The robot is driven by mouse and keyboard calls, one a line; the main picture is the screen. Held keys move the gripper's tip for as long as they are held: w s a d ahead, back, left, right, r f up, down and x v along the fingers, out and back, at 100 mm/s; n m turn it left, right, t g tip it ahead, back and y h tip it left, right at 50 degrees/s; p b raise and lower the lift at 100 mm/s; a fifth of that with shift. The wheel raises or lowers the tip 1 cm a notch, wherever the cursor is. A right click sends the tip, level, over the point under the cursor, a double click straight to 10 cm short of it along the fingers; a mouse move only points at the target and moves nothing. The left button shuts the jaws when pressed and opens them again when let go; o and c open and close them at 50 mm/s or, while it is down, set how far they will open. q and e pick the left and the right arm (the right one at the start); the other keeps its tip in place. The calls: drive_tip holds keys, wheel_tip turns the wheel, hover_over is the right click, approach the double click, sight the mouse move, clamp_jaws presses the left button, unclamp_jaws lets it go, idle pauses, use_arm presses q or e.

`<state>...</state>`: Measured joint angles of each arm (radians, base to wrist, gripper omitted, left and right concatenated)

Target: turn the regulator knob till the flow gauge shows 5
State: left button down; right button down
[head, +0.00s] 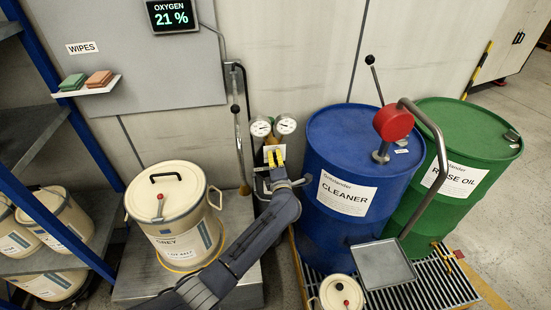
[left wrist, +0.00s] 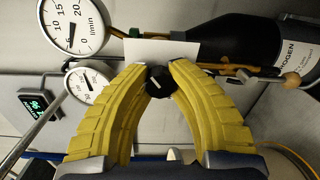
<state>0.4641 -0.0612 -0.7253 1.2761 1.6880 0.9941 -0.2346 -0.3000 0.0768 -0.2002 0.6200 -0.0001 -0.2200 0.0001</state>
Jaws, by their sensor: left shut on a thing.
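My left gripper (head: 273,156) reaches the regulator at the back wall, below two round white gauges. In the left wrist view, its yellow fingers (left wrist: 158,80) are closed around the small black regulator knob (left wrist: 157,82), which has a white pointer mark. The flow gauge (left wrist: 75,25), marked l/min, is cut by the top left edge of the wrist view and appears turned; I cannot read its needle surely. A second gauge (left wrist: 88,86) is partly covered by a finger. In the head view the knob is hidden by the gripper. My right gripper is not in view.
A blue cleaner drum (head: 345,150) is close on the right, with a green drum (head: 462,130) beyond. A cream canister (head: 170,215) stands left of my arm. An oxygen display (head: 174,15) reads 21 %.

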use_arm(q)
drive_tip(key=shift+d+m, duration=0.1)
drive_tip(key=shift+m, duration=0.5)
drive_tip(key=c, duration=1.1)
unclamp_jaws()
drive_tip(key=shift+o, duration=0.2)
drive_tip(key=s+d, duration=0.1)
drive_tip(key=s, duration=1.1)
drive_tip(key=shift+d+r, duration=0.2)
drive_tip(key=shift+d, duration=0.1)
